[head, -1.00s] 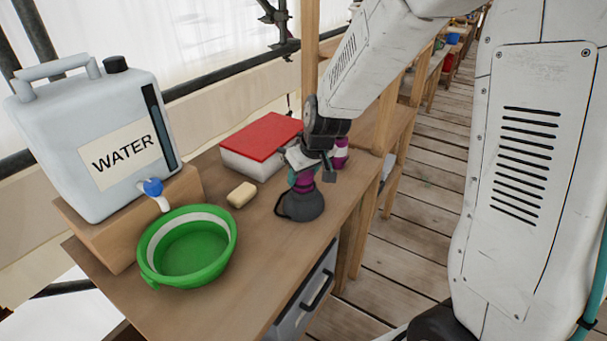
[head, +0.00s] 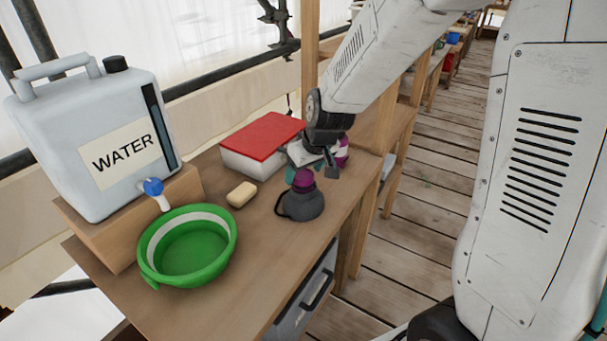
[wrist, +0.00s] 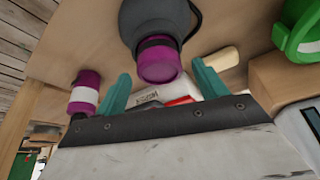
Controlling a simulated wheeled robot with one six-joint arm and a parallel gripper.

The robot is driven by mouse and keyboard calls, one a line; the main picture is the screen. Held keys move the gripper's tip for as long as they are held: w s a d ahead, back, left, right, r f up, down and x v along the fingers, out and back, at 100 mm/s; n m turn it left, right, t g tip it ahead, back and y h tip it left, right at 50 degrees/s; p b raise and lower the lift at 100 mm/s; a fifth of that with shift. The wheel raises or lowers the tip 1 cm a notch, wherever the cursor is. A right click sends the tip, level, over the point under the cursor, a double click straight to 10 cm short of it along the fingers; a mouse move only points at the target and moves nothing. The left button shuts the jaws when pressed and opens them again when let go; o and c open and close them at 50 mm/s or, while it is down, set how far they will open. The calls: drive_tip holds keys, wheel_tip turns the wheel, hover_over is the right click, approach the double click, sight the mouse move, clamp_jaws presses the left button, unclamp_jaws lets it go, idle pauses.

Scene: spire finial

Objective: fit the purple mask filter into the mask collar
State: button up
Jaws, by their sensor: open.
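The dark grey mask (head: 301,206) rests on the bench near its right edge; it also shows at the top of the wrist view (wrist: 153,18). The purple mask filter (head: 303,180) stands upright on top of it, at the dark mask collar (wrist: 155,41). In the wrist view the filter (wrist: 159,66) looks in line with the collar; how deep it sits I cannot tell. My gripper (head: 312,170) is open and empty, just behind and above the filter. Its teal fingers are spread, with the filter beyond their tips in the wrist view (wrist: 161,80).
A purple and white cylinder (wrist: 84,96) stands behind my gripper. A red-lidded white box (head: 262,140), a soap bar (head: 241,195), a green basin (head: 188,249) and a water canister (head: 95,145) occupy the bench's left side. The bench front is clear.

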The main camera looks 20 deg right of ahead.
drive_tip(key=a+v, duration=0.1)
drive_tip(key=v, duration=0.9)
drive_tip(key=s+d+r+m+g, duration=0.1)
drive_tip(key=s+r, duration=0.1)
drive_tip(key=s, duration=1.1)
drive_tip(key=s+d+r+m+g+h, duration=0.1)
drive_tip(key=s+d+r+g, duration=0.1)
drive_tip(key=s, duration=1.1)
drive_tip(key=shift+r+m, duration=0.3)
drive_tip(key=shift+r, duration=0.5)
drive_tip(key=shift+w, duration=0.1)
